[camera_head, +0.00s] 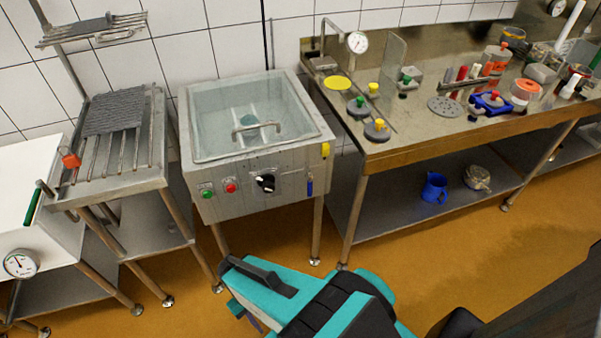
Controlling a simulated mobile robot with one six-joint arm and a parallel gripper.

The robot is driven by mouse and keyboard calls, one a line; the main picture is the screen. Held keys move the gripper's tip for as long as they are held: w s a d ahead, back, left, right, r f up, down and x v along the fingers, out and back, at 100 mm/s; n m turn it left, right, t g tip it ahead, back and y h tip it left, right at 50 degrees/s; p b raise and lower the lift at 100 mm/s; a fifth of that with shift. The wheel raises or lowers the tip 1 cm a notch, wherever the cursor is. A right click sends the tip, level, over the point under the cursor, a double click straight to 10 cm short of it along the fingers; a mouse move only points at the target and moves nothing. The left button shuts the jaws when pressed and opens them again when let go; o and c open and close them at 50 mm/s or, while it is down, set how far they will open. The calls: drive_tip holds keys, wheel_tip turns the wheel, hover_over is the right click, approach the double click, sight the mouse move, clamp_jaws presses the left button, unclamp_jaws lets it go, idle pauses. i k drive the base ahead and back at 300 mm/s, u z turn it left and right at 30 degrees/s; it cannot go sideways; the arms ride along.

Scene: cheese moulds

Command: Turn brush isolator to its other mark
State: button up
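A black rotary knob (266,183), which looks like the brush isolator, sits on the front panel of the steel wash basin (255,158). Pale markings show around it, but they are too small to read, and I cannot tell which mark it points to. My gripper (240,288), at the end of the teal and black arm, is low in front of the basin, below the knob in the picture and apart from it. Its fingers are seen from behind and above, so their opening is unclear. I see nothing held.
Left of the knob are a red button (231,188) and a green button (207,194). A blue-handled lever (309,186) hangs to its right, below a yellow part (325,150). A steel rack table (115,185) stands left, a workbench (390,150) right. Orange floor lies open in front.

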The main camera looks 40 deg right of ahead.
sight(265, 182)
drive_tip(key=u, duration=1.15)
drive_tip(key=k, duration=0.1)
drive_tip(key=z, duration=2.4)
drive_tip(key=k, duration=0.6)
drive_tip(key=u, duration=0.45)
drive_tip(key=i, duration=0.5)
drive_tip(key=z, duration=0.1)
